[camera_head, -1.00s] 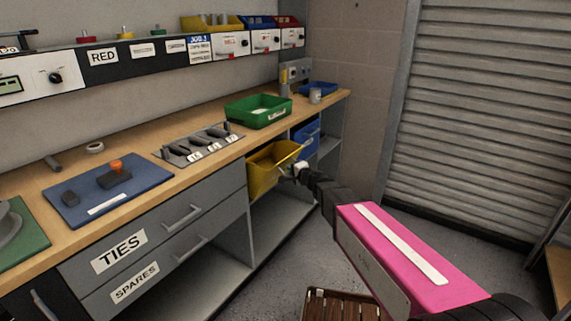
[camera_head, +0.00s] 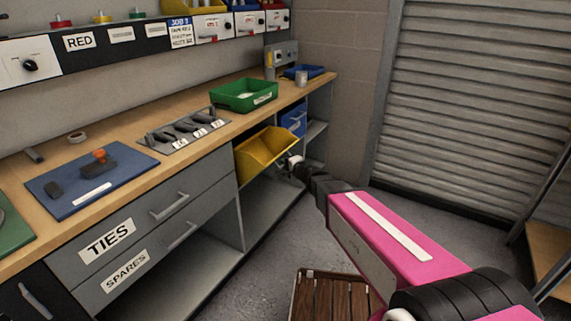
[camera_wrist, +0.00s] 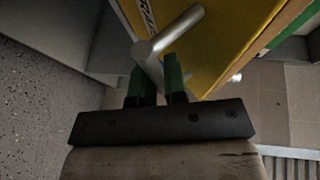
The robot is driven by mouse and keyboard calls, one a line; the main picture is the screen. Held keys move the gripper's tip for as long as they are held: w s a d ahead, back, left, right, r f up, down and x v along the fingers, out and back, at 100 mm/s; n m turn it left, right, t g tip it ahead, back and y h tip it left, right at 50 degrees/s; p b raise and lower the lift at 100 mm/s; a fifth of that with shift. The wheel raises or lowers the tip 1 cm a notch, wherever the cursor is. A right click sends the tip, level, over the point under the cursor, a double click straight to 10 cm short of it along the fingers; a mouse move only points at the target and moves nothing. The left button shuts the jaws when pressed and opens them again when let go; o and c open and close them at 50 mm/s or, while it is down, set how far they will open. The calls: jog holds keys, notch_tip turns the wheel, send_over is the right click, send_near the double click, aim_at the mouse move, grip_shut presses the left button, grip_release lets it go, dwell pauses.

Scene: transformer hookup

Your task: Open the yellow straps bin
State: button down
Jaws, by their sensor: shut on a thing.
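The yellow straps bin (camera_head: 264,150) is tilted out from under the bench top, with its inside showing in the head view. In the wrist view its yellow front (camera_wrist: 222,40) fills the upper middle, with part of a label on it. My gripper (camera_head: 293,162) is at the bin's front, low on its right side. In the wrist view the green fingers of my gripper (camera_wrist: 158,82) are shut on the bin's metal bar handle (camera_wrist: 170,35). The fingers are too small to make out in the head view.
A blue bin (camera_head: 293,122) sits beyond the yellow one under the bench. A green tray (camera_head: 243,95) stands on the bench top above. Grey drawers (camera_head: 145,215) are at left. A brown slatted crate (camera_head: 335,297) stands on the floor near my arm.

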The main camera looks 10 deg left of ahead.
jog(key=c, duration=1.2)
grip_release()
jog(key=v, duration=1)
jog(key=shift+s+d+r, duration=0.15)
jog(key=shift+s+d, duration=0.05)
jog(key=shift+s, duration=0.1)
